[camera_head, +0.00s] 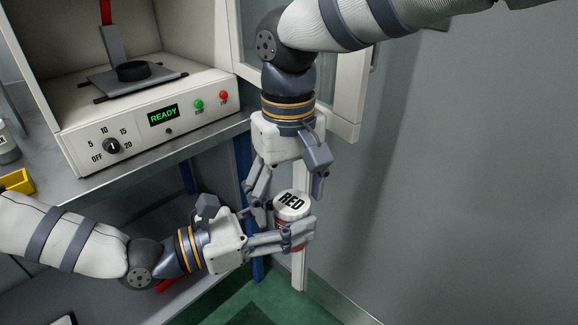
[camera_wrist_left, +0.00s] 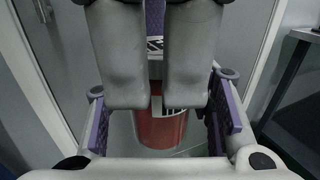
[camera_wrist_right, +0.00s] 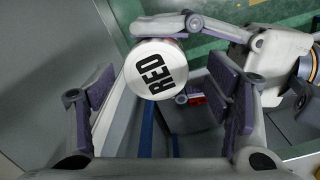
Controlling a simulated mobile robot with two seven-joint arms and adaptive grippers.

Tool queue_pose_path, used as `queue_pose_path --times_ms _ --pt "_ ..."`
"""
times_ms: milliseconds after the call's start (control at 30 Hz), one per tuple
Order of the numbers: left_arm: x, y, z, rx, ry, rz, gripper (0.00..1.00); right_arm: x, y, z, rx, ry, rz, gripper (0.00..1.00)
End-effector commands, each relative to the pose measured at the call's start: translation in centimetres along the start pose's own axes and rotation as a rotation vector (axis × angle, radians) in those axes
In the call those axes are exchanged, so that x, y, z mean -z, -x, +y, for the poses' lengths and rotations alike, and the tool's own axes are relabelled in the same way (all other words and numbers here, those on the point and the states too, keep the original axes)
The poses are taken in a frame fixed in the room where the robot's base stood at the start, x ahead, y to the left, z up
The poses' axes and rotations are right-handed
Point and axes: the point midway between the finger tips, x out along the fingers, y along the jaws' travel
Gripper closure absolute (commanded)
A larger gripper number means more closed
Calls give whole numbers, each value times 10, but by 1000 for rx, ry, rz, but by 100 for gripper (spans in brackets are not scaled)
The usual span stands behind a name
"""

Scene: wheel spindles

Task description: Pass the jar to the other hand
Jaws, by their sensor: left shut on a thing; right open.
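The jar has a white lid marked RED (camera_head: 291,205) and a red body, and is held upright in front of the bench. My left gripper (camera_head: 297,236) is shut on the jar from the left side. In the right wrist view the lid (camera_wrist_right: 155,69) lies between the open fingers, apart from both pads.
A white machine with a READY display (camera_head: 163,114) stands on the bench, its door (camera_head: 346,100) open to the right. A yellow block (camera_head: 17,181) and a labelled bottle (camera_head: 6,143) are at the bench's left. The grey wall at right is clear.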

Motion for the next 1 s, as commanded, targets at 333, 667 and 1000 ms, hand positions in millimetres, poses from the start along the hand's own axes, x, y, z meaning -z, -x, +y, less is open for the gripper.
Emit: queue_pose_path --times_ms 333,667,1000 --pt "-1 0 0 0 -2 -2 88 0 -52 0 0 1 0 27" --pt "-1 0 0 0 -2 -2 88 0 -54 0 0 1 1 41" --pt "-2 0 0 0 -2 -3 30 0 -53 -1 2 2 1 87"
